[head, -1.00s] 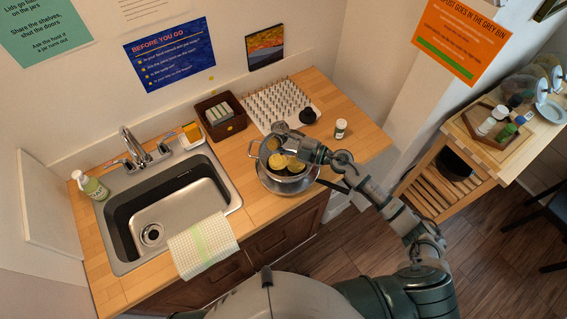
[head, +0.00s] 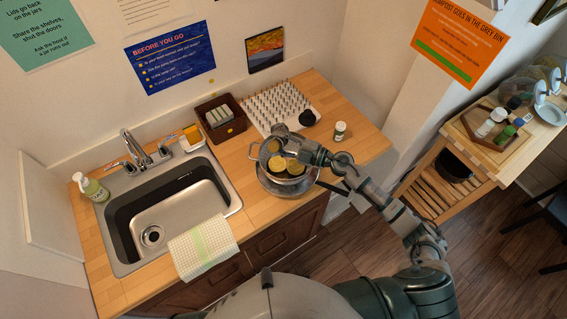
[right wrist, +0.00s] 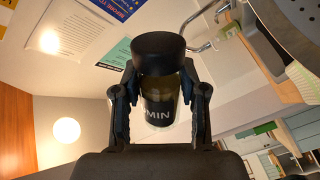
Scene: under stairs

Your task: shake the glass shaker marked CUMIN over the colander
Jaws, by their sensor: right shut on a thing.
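My right gripper (head: 281,133) is above the back of the colander. In the right wrist view its fingers (right wrist: 160,100) are shut on a glass shaker (right wrist: 158,108) with a black cap and a dark label; the letters MIN show. The shaker looks tipped far over, about on its side. In the head view the gripper mostly hides it. The silver colander (head: 262,154) holds several yellow round pieces (head: 294,167); its perforated side also shows in the right wrist view (right wrist: 303,80). My left gripper is out of view.
A small jar (head: 340,131) stands right of the colander, and a pegged white rack (head: 275,103) behind it. A brown basket (head: 221,118), the sink (head: 180,205) and a towel (head: 202,246) are to the left.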

